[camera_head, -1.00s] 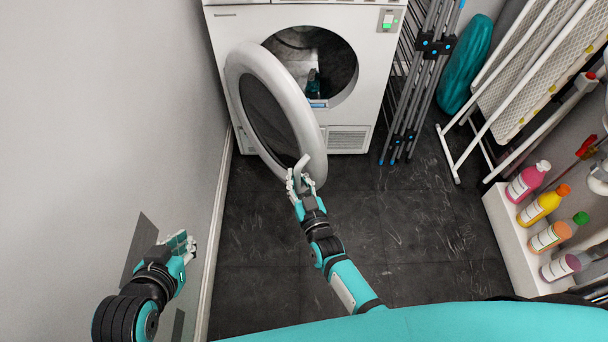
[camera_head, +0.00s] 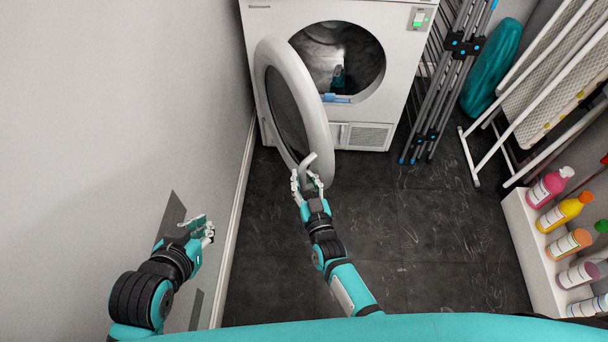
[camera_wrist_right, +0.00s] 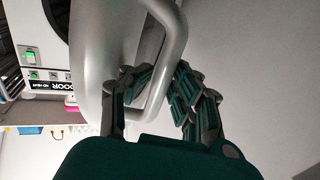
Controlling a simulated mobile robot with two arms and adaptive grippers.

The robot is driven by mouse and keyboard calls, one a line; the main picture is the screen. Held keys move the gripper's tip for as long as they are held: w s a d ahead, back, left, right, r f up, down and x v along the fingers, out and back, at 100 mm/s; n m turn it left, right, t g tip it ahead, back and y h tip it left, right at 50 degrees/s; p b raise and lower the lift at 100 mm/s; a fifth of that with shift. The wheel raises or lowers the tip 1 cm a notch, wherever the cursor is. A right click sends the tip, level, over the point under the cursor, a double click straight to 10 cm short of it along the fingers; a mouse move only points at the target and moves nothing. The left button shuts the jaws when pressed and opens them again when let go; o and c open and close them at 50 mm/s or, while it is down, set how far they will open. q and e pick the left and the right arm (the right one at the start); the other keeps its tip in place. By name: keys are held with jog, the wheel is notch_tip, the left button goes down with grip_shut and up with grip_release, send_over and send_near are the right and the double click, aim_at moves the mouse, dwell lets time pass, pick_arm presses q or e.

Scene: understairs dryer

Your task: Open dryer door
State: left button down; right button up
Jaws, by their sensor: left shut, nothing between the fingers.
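The dryer (camera_head: 390,60) is white and stands at the back. Its round door (camera_head: 325,122), with a thick grey rim and dark glass, stands ajar, swung out from the left, and the drum opening (camera_head: 365,65) is partly visible. My right gripper (camera_head: 307,182) is at the door handle (camera_head: 310,162). In the right wrist view the handle (camera_wrist_right: 178,45) passes between the fingers of my right gripper (camera_wrist_right: 160,85); whether they clamp it is unclear. My left gripper (camera_head: 206,231) is shut and empty, near the left wall, away from the door.
The left wall (camera_head: 120,110) is close to the door and my left arm. A folded drying rack (camera_head: 450,75) and an ironing board (camera_head: 550,75) lean at the right. A white shelf (camera_head: 530,240) with several bottles stands at the right. The dark floor (camera_head: 400,230) between is clear.

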jog(key=shift+o, duration=1.1)
jog(key=shift+r, duration=0.1)
jog(key=shift+o, duration=0.2)
jog(key=shift+w, duration=0.2)
jog(key=shift+a, duration=0.1)
jog(key=s+d, duration=0.2)
jog(key=s, duration=0.9)
jog(key=shift+s, duration=0.4)
jog(key=shift+d, duration=0.1)
